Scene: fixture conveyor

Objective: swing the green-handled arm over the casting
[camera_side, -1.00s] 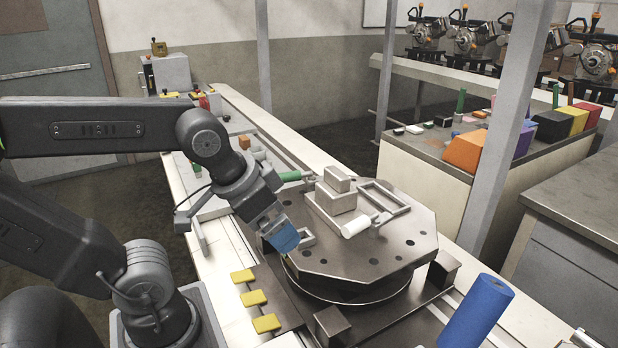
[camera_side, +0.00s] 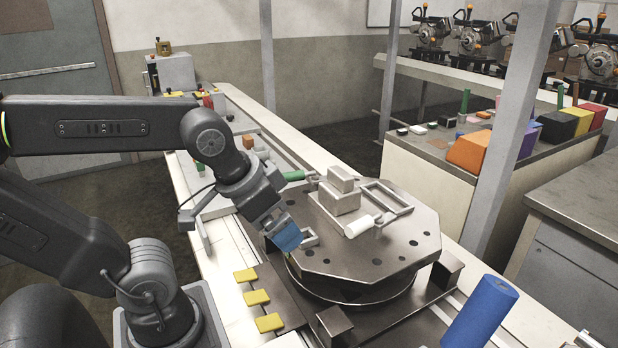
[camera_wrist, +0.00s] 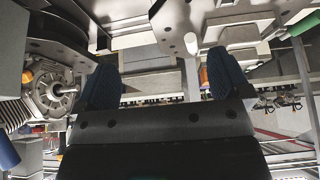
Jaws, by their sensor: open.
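The green-handled arm shows its green handle (camera_side: 293,176) at the back left edge of the dark turntable plate (camera_side: 330,262), with a short grey link beside it. The casting (camera_side: 342,192), a stepped pale grey block, sits on the plate to the right of the handle. My gripper (camera_side: 288,238) has blue fingertips and points down at the plate's left edge, in front of the green handle and apart from it. In the wrist view its two blue fingers (camera_wrist: 164,84) stand wide apart with nothing held between them. A green piece (camera_wrist: 303,22) shows at that view's top right.
A white-handled piece (camera_side: 362,226) lies in front of the casting, with a rectangular metal frame (camera_side: 386,197) to its right. A small bracket (camera_side: 308,238) is close to my fingertips. A blue cylinder (camera_side: 480,313) stands at front right.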

